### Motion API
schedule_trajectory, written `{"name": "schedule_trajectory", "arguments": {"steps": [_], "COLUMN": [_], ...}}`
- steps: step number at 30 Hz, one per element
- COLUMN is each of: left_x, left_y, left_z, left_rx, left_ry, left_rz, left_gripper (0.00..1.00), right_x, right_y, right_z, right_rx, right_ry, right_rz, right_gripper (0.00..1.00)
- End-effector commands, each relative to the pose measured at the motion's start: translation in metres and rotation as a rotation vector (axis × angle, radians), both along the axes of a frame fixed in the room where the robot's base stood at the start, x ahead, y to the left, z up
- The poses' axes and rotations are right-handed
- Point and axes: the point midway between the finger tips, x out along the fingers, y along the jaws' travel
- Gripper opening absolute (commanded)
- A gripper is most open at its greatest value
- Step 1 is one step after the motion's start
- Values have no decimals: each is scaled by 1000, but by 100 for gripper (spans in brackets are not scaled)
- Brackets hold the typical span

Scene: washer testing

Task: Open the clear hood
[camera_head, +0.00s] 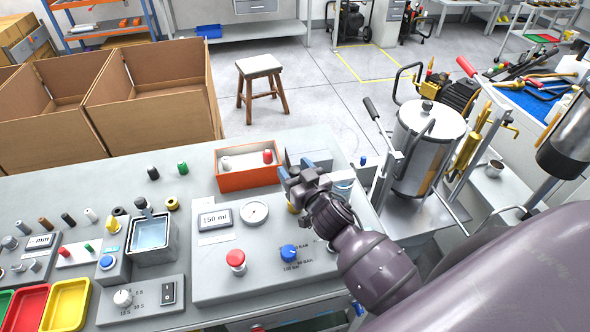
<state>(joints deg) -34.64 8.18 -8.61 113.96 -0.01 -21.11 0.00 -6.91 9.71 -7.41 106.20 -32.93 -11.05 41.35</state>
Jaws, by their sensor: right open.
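My right gripper (295,168) reaches in from the lower right on my dark purple arm. It is open, above the back of the grey test panel (215,275), close to the orange-red box. A small clear, bluish cylinder (343,188) stands just right of the gripper, partly hidden by it; it may be the clear hood, but I cannot tell for sure. I cannot tell whether the gripper touches it. My left gripper is not in view.
The panel carries a red button (235,260), a blue knob (288,251) and a gauge (254,211). The orange-red box (247,179) holds a red and a white piece. A steel pot (425,150) stands to the right. Empty cardboard boxes (150,100) stand behind the bench.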

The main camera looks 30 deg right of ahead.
Motion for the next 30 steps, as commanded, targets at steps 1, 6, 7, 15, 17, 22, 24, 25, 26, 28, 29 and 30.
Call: {"name": "schedule_trajectory", "arguments": {"steps": [1,6,7,15,17,22,24,25,26,28,29,30], "left_x": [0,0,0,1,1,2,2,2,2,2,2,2], "left_y": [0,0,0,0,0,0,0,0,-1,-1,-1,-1], "left_z": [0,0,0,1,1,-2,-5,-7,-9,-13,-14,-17], "left_rx": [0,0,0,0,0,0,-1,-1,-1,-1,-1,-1], "left_ry": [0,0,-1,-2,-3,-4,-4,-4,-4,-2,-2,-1], "left_rz": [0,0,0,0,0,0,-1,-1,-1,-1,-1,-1], "left_gripper": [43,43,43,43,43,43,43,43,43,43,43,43], "right_x": [0,0,0,0,0,3,6,8,10,14,15,17], "right_y": [0,0,0,0,0,0,-1,-1,-2,-3,-4,-5], "right_z": [0,0,0,0,0,0,0,0,0,0,0,0], "right_rx": [0,-1,-1,-1,-1,1,3,3,4,3,4,3], "right_ry": [0,0,0,0,0,-4,-7,-8,-8,-9,-9,-9], "right_rz": [0,0,0,0,0,-20,-44,-57,-70,-102,-114,-131], "right_gripper": [56,40,35,0,0,0,0,0,0,0,0,0]}}
